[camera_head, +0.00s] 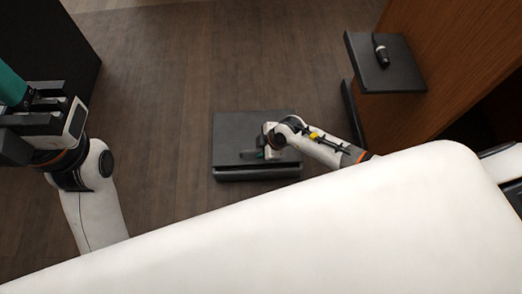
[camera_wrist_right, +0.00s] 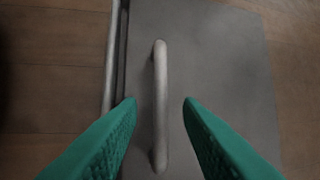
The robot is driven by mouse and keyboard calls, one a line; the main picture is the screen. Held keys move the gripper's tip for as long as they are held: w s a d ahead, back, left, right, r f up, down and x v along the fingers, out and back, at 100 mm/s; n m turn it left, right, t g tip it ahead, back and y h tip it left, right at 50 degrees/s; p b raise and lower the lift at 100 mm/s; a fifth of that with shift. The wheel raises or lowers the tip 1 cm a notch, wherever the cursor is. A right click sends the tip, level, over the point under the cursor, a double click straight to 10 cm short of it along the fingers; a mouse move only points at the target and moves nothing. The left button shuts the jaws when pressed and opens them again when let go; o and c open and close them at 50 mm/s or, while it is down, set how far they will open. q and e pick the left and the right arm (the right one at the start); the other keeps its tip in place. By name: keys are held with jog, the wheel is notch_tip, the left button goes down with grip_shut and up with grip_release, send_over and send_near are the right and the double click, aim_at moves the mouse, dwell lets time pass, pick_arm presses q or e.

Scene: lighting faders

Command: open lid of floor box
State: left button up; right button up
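The floor box (camera_head: 235,130) is a dark, flat, square box on the wooden floor in the middle of the head view, and its lid looks closed. In the right wrist view the grey lid (camera_wrist_right: 225,60) carries a straight metal bar handle (camera_wrist_right: 160,105). My right gripper (camera_head: 262,154) is low over the front part of the lid. Its two green fingers (camera_wrist_right: 160,108) are open, one on each side of the handle, with gaps to both. My left gripper (camera_head: 20,95) is at the left edge of the head view, away from the box; its fingertips are partly cut off.
A dark shelf (camera_head: 400,75) with a small black object (camera_head: 381,50) sticks out from a wooden cabinet (camera_head: 455,50) at the right. A black block (camera_head: 45,40) stands at upper left. Floor around the box's left and far sides is clear.

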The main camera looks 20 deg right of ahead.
jog(key=shift+w+a+f, duration=0.1)
jog(key=shift+f, duration=0.05)
grip_shut()
